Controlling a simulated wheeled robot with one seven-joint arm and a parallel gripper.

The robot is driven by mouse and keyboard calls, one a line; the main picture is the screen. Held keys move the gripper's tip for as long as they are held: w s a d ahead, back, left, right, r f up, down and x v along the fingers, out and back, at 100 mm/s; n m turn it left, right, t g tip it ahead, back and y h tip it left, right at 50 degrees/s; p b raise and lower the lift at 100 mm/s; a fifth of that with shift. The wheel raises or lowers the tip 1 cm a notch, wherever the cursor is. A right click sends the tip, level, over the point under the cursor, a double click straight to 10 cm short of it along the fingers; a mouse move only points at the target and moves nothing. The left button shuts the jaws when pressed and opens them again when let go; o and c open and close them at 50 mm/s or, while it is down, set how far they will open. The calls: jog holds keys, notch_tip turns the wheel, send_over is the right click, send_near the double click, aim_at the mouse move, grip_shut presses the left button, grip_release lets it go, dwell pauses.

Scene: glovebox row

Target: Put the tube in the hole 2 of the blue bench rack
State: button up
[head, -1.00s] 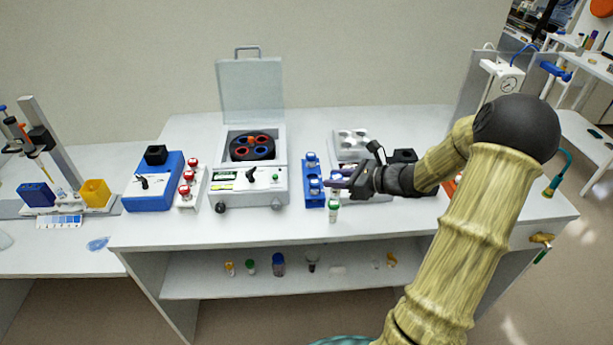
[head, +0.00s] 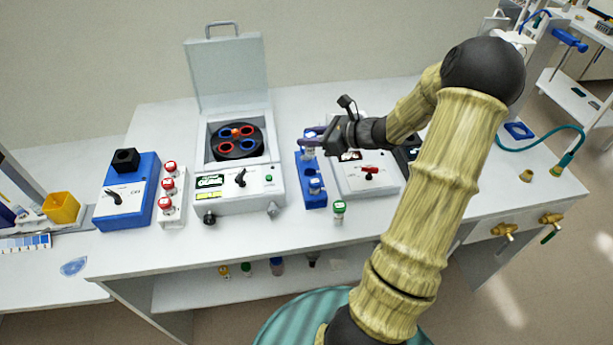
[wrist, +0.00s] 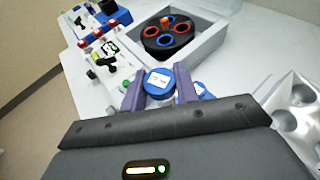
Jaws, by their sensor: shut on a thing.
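The blue bench rack (head: 313,200) stands on the bench right of the centrifuge. A blue-capped tube (head: 315,186) sits in its nearer part, and an empty hole shows behind that tube. My gripper (head: 312,138) is at the rack's far end. In the wrist view its purple fingers (wrist: 160,90) are shut on a blue-capped tube (wrist: 158,82), cap up. A second blue cap (wrist: 200,91) shows just right of the fingers. The held tube's lower end is hidden, so I cannot tell whether it is inside a hole. I cannot read hole numbers.
The open centrifuge (head: 240,188) stands left of the rack. A green-capped tube (head: 339,211) stands in front. A white rack of red-capped tubes (head: 172,205) and a blue device (head: 130,200) are further left.

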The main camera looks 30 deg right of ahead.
aim_at(311, 153)
jog(key=shift+s, duration=0.1)
jog(key=shift+f, duration=2.85)
jog(key=shift+f+p, duration=0.35)
jog(key=shift+f, duration=1.75)
jog(key=shift+f, duration=0.2)
jog(key=o, duration=0.7)
jog(key=shift+c, duration=0.2)
